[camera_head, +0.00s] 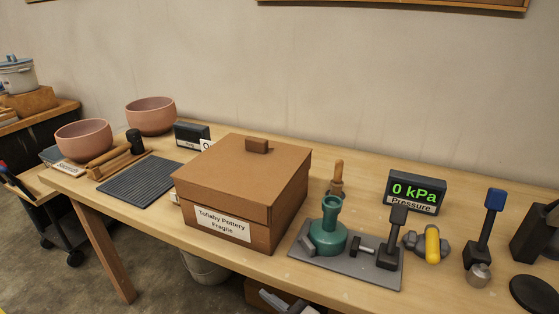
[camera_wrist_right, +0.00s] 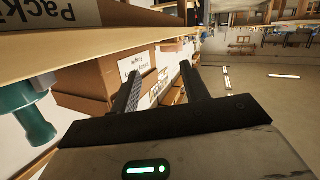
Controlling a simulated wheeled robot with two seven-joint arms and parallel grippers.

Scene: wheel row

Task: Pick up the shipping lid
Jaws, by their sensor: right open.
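The shipping lid (camera_head: 245,165) is brown and square and sits closed on top of the brown shipping box (camera_head: 222,223). The box front has a white label reading "Tollaby Pottery Fragile". My right gripper (camera_wrist_right: 162,68) shows in the right wrist view, open with nothing between its two black fingers. That view is turned about upside down, and the labelled box (camera_wrist_right: 90,90) appears beyond the fingers, apart from them.
Right of the box stand a teal flask-like vessel (camera_head: 328,233) on a grey plate (camera_head: 350,270), a pressure display (camera_head: 415,191) and a yellow-grey fitting (camera_head: 432,244). To the left are a dark ribbed mat (camera_head: 140,183) and two pink bowls (camera_head: 150,116). A wall rises behind the table.

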